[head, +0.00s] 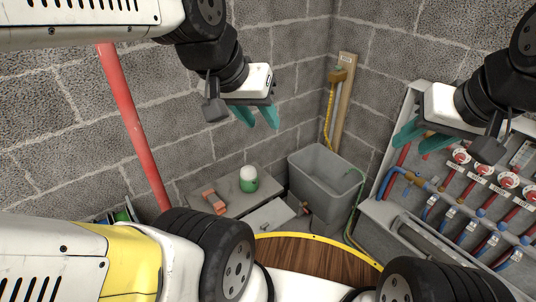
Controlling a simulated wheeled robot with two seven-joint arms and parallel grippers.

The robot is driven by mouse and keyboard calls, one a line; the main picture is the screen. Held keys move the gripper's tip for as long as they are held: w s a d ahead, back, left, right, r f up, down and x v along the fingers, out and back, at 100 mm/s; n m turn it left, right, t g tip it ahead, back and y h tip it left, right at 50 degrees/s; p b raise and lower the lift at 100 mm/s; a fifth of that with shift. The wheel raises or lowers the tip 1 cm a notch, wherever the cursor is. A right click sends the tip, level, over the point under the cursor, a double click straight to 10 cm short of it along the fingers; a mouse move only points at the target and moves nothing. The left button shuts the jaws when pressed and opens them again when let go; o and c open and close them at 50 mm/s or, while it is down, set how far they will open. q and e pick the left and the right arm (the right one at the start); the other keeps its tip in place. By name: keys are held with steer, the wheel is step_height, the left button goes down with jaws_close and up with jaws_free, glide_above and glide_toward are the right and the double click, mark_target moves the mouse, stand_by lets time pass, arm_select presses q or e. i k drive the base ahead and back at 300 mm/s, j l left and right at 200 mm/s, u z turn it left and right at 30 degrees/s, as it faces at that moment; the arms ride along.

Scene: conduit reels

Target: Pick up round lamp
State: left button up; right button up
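A round lamp (248,179) with a white domed top and a green body stands on the grey cabinet top (225,187) at the lower middle. My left gripper (258,118) is above the lamp in the picture and clear of it. Its two teal fingers are apart, with nothing between them. My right gripper (420,142) is at the right, in front of the pipe panel and away from the lamp. Its teal fingers are apart and appear empty.
A red-orange object (213,201) lies left of the lamp on the cabinet. A grey bin (325,185) stands to the right. A pipe panel (455,185) with red valves fills the right side. A red pole (135,125) rises at the left.

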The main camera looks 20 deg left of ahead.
mark_target(248, 173)
steer(key=i+l+u, duration=0.1)
steer(key=i+u, duration=0.15)
steer(key=u, duration=0.2)
steer(key=i+l+u, duration=0.2)
steer(key=u, duration=1)
steer(key=i+l, duration=0.05)
